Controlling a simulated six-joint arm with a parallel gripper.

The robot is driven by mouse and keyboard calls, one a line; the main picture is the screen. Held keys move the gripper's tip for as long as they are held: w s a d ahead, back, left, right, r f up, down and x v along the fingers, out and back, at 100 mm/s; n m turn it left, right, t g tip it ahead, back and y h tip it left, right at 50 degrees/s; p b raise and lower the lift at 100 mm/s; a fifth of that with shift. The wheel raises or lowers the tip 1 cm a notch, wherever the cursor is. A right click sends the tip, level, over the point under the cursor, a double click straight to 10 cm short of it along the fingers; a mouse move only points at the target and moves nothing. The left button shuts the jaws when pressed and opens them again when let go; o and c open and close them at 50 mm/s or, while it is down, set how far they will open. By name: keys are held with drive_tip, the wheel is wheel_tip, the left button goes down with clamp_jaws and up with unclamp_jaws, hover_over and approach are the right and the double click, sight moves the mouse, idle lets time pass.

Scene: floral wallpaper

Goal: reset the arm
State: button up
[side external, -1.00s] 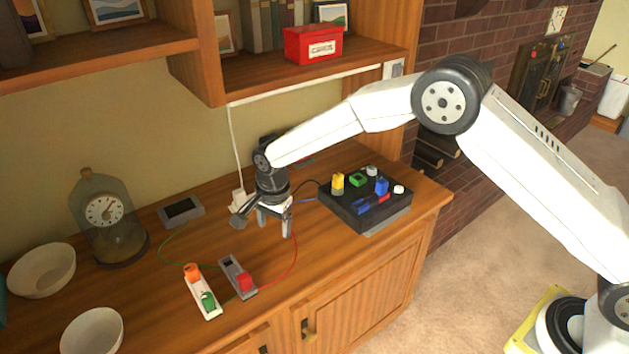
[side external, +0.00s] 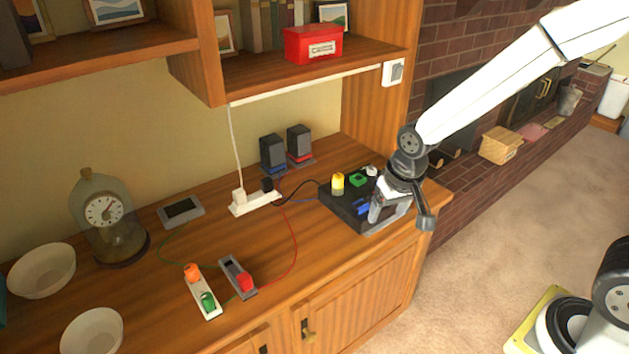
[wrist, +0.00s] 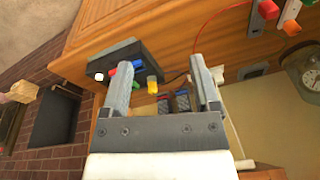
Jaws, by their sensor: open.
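My gripper (side external: 402,216) is open, with nothing between its fingers. In the side view it is over the right end of the black box with coloured blocks (side external: 345,205), near the counter's front right edge, and hides part of the box. I cannot tell its exact height above it. In the wrist view my gripper (wrist: 163,55) has its two fingers spread wide, and the black box (wrist: 150,48) shows behind them, with a yellow block (wrist: 152,84) near the left finger.
A white power strip (side external: 256,203), two small speakers (side external: 286,150) and two switch units (side external: 202,292) with wires are on the counter. A glass-domed clock (side external: 106,215) and two bowls (side external: 42,270) stand at the left. A shelf with a red box (side external: 313,45) overhangs the back.

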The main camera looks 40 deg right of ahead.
drive_tip(key=s+d+n, duration=0.3)
drive_tip(key=s, duration=0.5)
drive_tip(key=shift+s, duration=0.25)
